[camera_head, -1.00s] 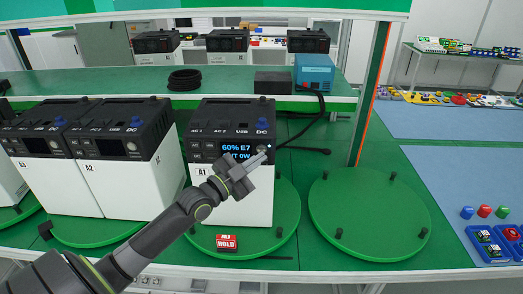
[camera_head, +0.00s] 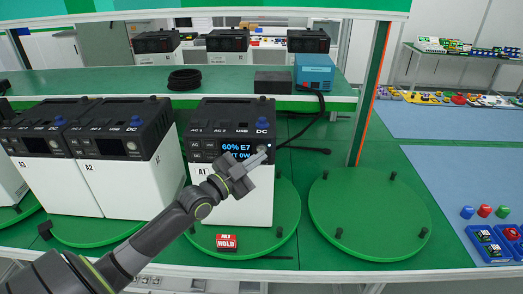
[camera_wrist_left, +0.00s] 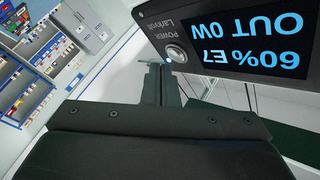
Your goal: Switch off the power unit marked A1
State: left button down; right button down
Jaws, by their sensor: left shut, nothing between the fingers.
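The power unit A1 (camera_head: 240,190) is a white box with a black top panel, standing on a green turntable (camera_head: 287,215). Its screen (camera_head: 238,151) is lit and reads 60% E7, OUT 0W. The screen also shows upside down in the left wrist view (camera_wrist_left: 250,42). A round silver power button (camera_wrist_left: 176,54) sits beside the screen, with a small light near it. My left gripper (camera_head: 264,157) is shut and empty, with its tips close to the button at the panel's right side. I cannot tell whether they touch it. My right gripper is not in view.
Units A2 (camera_head: 112,180) and A3 (camera_head: 45,178) stand to the left with dark screens. An empty turntable (camera_head: 370,215) is at right. A black cable (camera_head: 318,120) runs behind A1.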

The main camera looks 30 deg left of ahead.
pick_arm(q)
jog(key=shift+w+a, duration=0.2)
jog(key=shift+w, duration=0.15)
jog(key=shift+w+a+b, duration=0.15)
jog(key=shift+w+b, duration=0.1)
jog(key=shift+b, duration=0.3)
dwell(0.6)
jog(key=shift+s+d+p, duration=0.2)
jog(key=shift+s+p, duration=0.15)
jog(key=shift+p, duration=0.05)
jog(key=shift+s+d, duration=0.2)
jog(key=shift+s, duration=0.15)
jog(key=s+d, duration=0.1)
jog(key=s+p, duration=0.1)
jog(key=s+d+p, duration=0.1)
jog(key=s, duration=0.1)
jog(key=shift+s+d, duration=0.1)
jog(key=shift+d, duration=0.2)
